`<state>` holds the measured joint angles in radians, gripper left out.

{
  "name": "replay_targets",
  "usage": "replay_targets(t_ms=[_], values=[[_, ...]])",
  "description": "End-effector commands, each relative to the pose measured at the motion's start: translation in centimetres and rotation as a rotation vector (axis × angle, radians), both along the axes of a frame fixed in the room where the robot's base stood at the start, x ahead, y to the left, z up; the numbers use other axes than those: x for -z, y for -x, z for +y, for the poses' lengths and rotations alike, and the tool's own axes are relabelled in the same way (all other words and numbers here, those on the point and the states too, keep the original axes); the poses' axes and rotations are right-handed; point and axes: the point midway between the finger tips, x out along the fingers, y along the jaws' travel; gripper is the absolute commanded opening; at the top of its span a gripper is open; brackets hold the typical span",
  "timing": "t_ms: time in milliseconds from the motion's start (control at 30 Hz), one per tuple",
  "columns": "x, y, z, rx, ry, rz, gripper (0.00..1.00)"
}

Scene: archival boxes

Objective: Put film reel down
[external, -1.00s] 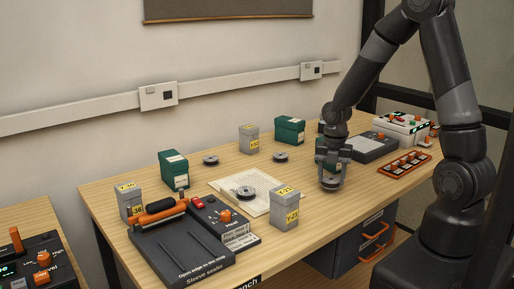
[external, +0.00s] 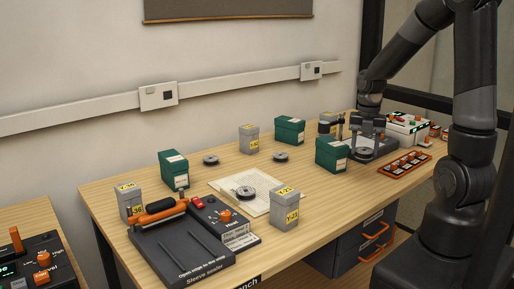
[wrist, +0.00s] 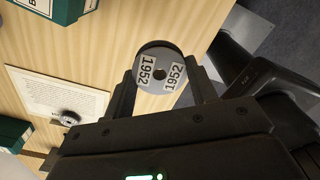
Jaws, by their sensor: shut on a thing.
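In the wrist view, the reel (wrist: 161,68) carries two "1952" labels and sits between the two fingers of my gripper (wrist: 163,90). I cannot tell whether the reel touches anything below. Other reels rest on the bench: one on a white sheet (external: 245,193), one by the wall (external: 210,160), and one near a green box (external: 281,157).
A sleeve sealer (external: 180,255) fills the front left. Bare wood shows at the front centre.

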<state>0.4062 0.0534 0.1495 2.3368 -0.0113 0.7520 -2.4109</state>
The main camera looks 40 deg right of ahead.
Motion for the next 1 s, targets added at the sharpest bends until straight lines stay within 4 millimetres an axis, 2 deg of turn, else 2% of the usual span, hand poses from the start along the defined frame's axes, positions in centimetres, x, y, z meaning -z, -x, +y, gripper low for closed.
replay_targets(t_ms=[200, 400, 500, 667, 1000], values=[[-0.4, -6.4, 4.2, 0.014, -0.001, 0.001, 0.29], [-0.5, -11.4, 9.0, 0.044, -0.001, 0.001, 0.29], [-0.5, -12.9, 10.7, 0.056, 0.000, 0.000, 0.29], [-0.1, -14.0, 12.6, 0.064, 0.001, 0.001, 0.29], [4.3, -16.1, 19.6, 0.062, 0.000, 0.002, 0.29]])
